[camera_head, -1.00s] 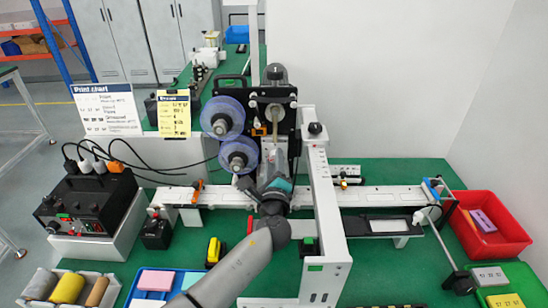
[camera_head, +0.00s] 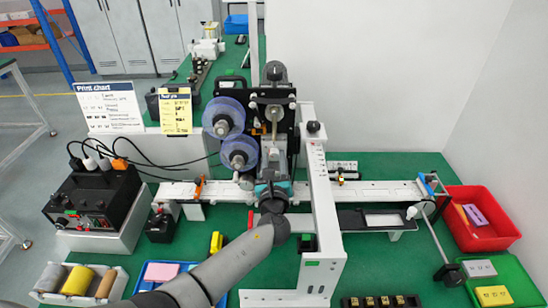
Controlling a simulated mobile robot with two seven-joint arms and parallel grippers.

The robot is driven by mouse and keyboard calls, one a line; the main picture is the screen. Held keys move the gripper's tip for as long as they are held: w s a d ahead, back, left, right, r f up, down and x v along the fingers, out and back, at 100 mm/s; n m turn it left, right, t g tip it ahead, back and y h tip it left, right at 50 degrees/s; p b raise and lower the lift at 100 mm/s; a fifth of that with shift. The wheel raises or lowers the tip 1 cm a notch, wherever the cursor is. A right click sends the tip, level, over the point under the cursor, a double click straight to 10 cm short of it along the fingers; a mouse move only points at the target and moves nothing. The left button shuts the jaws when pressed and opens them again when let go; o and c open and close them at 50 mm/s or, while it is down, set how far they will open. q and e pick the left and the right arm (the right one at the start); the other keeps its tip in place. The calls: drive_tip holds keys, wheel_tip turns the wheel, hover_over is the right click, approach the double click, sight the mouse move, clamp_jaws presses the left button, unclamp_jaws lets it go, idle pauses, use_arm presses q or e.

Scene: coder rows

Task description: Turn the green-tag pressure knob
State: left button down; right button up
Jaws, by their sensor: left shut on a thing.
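The coder (camera_head: 290,112) stands at the middle of the bench, a black plate with two clear blue-rimmed reels on its left. My left gripper (camera_head: 272,172) reaches in from below to the lower front of the coder. It is shut, and its fingers and wrist cover what it holds, apparently the pressure knob. The knob and any green tag on it are hidden. A small green label (camera_head: 312,262) shows on the white upright frame to the right of my left arm. My right gripper is out of view.
A white rail (camera_head: 385,190) crosses the bench. The white frame (camera_head: 320,195) stands close right of my arm. A black control box (camera_head: 95,200) with cables is at left. A red bin (camera_head: 500,240), green tray (camera_head: 528,275) and blue tray (camera_head: 142,284) lie near the edges.

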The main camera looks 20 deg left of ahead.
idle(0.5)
use_arm(q)
drive_tip(key=c, duration=0.5)
unclamp_jaws()
drive_tip(key=shift+s, duration=0.1)
drive_tip(key=v, duration=1.5)
drive_tip(key=shift+p, duration=0.3)
